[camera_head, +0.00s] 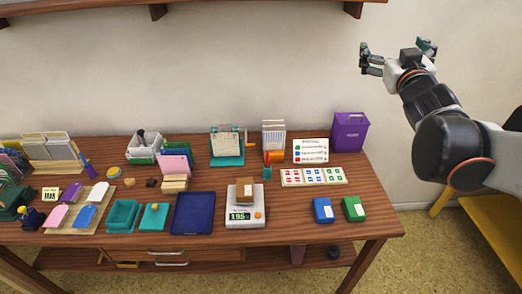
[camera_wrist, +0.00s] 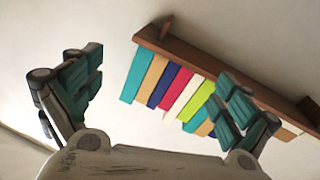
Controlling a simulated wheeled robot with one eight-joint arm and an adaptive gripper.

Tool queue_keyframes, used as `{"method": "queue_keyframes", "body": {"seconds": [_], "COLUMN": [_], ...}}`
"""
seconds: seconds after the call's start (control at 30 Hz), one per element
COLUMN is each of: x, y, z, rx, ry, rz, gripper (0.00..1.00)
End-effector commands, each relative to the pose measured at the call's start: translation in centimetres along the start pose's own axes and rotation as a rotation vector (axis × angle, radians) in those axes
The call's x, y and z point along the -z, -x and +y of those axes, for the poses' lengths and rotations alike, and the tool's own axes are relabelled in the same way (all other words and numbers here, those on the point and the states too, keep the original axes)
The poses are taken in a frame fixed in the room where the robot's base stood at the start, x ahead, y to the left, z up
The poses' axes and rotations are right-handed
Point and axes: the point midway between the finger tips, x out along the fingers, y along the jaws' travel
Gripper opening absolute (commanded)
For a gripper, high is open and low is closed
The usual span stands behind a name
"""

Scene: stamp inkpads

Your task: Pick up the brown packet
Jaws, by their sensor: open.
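The brown packet (camera_head: 244,189) sits on top of a white scale (camera_head: 246,217) with a green display, near the front middle of the table. My gripper (camera_head: 398,52) is raised at the upper right, in front of the wall and well above and to the right of the packet. Its fingers are spread apart with nothing between them. In the wrist view my gripper (camera_wrist: 155,95) is also open and points toward the wall. The packet does not show in the wrist view.
A dark blue tray (camera_head: 193,213) lies just left of the scale. A blue box (camera_head: 323,210) and a green box (camera_head: 353,208) lie to its right. A purple bin (camera_head: 348,132) stands at the back right. Colored strips (camera_wrist: 172,88) hang from a wall shelf (camera_wrist: 210,65).

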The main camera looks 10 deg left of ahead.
Motion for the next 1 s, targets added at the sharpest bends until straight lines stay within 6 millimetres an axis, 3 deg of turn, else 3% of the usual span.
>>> {"method": "queue_keyframes", "body": {"seconds": [0.03, 0.1, 0.23, 0.43, 0.57, 0.7, 0.9, 1.0], "x": [0.7, 1.3, 1.0, -3.4, -8.7, -16.2, -27.4, -31.7], "y": [-1.9, -3.8, -6.2, -7.4, -6.4, -4.0, 0.9, 3.1], "z": [-1.3, -3.5, -8.2, -16.2, -21.1, -25.3, -28.5, -28.9], "rx": [0.051, 0.135, 0.321, 0.66, 0.902, 1.169, 1.5, 1.611], "ry": [0.014, 0.032, 0.062, 0.099, 0.116, 0.129, 0.136, 0.135], "rz": [0.059, 0.135, 0.247, 0.328, 0.314, 0.237, 0.04, -0.058], "gripper": [0.97, 0.97, 0.97, 0.97, 0.97, 0.97, 0.97, 0.97]}}
